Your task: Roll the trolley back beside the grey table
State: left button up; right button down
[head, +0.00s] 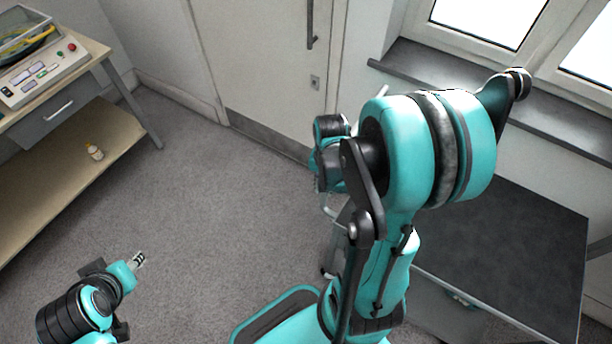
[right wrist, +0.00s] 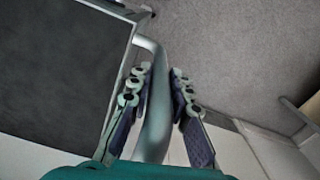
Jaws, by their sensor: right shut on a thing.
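The trolley (head: 510,255) stands at the right in the head view, with a dark grey top and a pale metal rim. Its dark top (right wrist: 50,70) fills the upper left of the right wrist view. My right gripper (right wrist: 160,78) is shut on the trolley's silver tube handle (right wrist: 153,125), with a finger on each side. In the head view my right arm hides that grip and part of the trolley. My left gripper (head: 138,260) is low at the left, away from the trolley, and its jaws are too small to read. I cannot single out a grey table.
A wood-topped bench (head: 95,47) with a grey drawer (head: 50,110) and lower shelf (head: 60,180) stands at the left, bearing a control box (head: 45,75). A small bottle (head: 95,152) is on the shelf. A door and windowsill are behind. Grey carpet (head: 200,210) between is clear.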

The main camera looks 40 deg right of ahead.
jog(key=s+d, duration=0.3)
jog(key=s, duration=0.4)
jog(key=shift+s, duration=0.2)
jog(key=c, duration=1.4)
grip_release()
jog(key=shift+s+d, duration=0.1)
jog(key=shift+s, duration=0.05)
notch_tip(320, 180, up, 12)
